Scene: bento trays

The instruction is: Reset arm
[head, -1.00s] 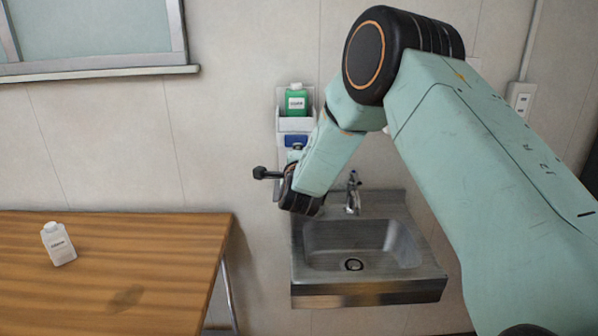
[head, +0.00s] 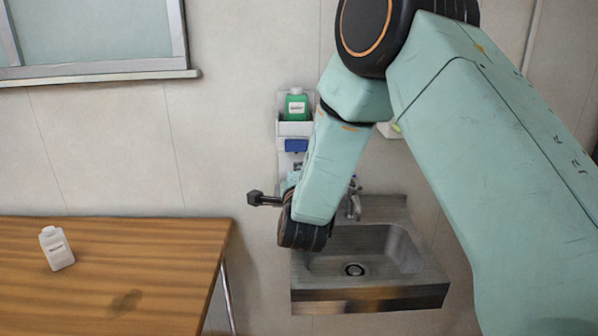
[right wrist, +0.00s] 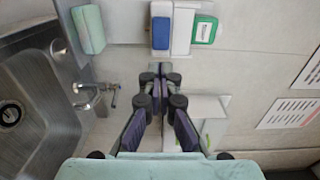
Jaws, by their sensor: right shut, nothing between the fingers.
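My right gripper (right wrist: 157,78) shows in the right wrist view with its fingers together and nothing between them. It points towards the wall fittings. In the head view my right arm comes in from the right and bends down in front of the wall. Its black wrist end is over the left part of the sink, and the fingers are mostly hidden there. My left gripper is in neither view.
A metal sink (head: 372,294) with a tap (head: 354,200) is on the wall. A green bottle (head: 296,105) stands in a wall holder above a blue item (head: 296,146). A white bottle (head: 56,248) stands on the wooden table (head: 170,262) at left.

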